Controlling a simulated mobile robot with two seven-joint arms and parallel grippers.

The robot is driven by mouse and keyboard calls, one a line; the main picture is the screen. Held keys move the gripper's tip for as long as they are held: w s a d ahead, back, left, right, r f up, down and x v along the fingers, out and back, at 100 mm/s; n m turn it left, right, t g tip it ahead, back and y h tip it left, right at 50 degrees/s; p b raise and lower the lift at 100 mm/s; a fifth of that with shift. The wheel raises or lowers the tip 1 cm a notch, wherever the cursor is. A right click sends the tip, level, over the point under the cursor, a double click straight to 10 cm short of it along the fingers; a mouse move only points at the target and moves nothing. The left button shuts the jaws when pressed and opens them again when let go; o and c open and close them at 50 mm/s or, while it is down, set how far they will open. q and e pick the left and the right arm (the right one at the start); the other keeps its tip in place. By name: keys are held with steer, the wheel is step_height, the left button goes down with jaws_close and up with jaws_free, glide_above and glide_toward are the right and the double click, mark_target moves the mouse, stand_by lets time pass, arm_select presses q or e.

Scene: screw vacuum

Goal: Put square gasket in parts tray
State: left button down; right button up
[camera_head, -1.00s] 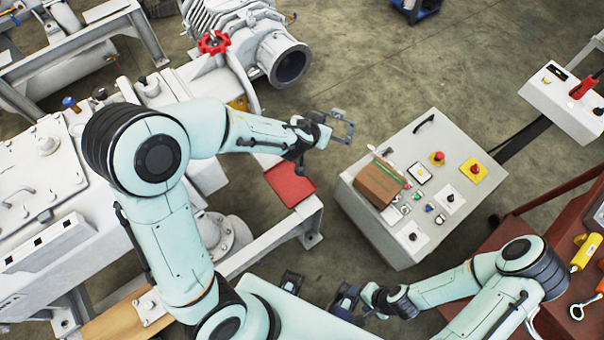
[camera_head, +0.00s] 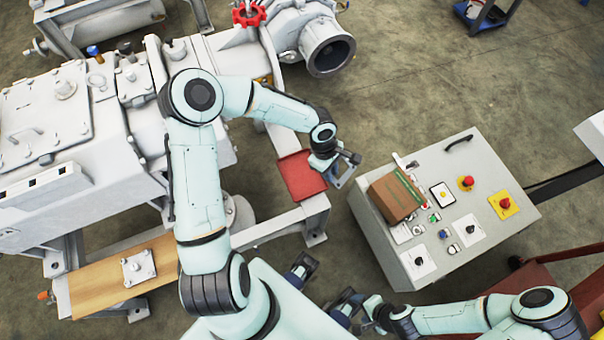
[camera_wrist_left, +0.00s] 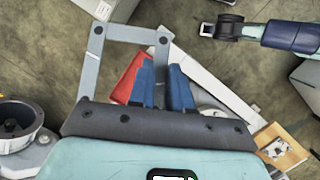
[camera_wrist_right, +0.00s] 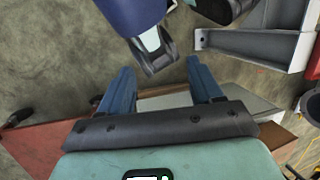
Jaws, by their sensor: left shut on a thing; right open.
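The square gasket (camera_head: 347,171) is a thin grey square frame. My left gripper (camera_head: 328,161) is shut on one side of it. In the left wrist view the gasket (camera_wrist_left: 126,34) stretches out beyond the blue fingers of my left gripper (camera_wrist_left: 166,86). The parts tray (camera_head: 300,175) is red and shallow and sits on a white frame. The gasket is just right of the tray in the head view; its height above it is hard to tell. The tray (camera_wrist_left: 130,77) is partly hidden in the left wrist view. My right gripper (camera_wrist_right: 160,84) is open and empty.
A grey control box (camera_head: 487,217) with buttons and a brown carton (camera_head: 395,197) stands right of the tray. The large white machine (camera_head: 110,190) is on the left. A wooden board (camera_head: 100,275) lies at lower left. Floor shows between tray and control box.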

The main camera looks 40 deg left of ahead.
arm_select(q)
steer(key=a+n+t, duration=0.1)
steer(key=n, duration=0.1)
steer(key=a+f+n+t+h, duration=0.1)
steer(key=n, duration=0.1)
steer(key=a+n+h+b, duration=0.1)
steer(key=shift+f+n+t, duration=0.3)
steer(key=shift+n+t, duration=0.1)
steer(key=w+a+n+t+b, duration=0.1)
steer(key=a+n+t+b, duration=0.1)
steer(key=a+n+t, duration=0.4)
steer(key=g+b, duration=0.1)
steer(key=b, duration=0.4)
glide_above(307, 184)
steer(key=shift+n+y, duration=0.4)
step_height(307, 184, down, 14)
steer(key=shift+a+f, duration=0.1)
steer(key=shift+f, duration=0.15)
steer(key=shift+f+b, duration=0.8)
steer(key=shift+f, duration=1.8)
arm_select(e)
steer(key=w+d+f+t, duration=0.1)
steer(key=w+f, duration=0.2)
steer(key=f, duration=0.6)
steer(key=shift+w+f+t, duration=0.15)
steer(key=shift+w+t, duration=0.15)
steer(key=shift+w, duration=0.05)
arm_select(q)
steer(key=shift+f, duration=0.1)
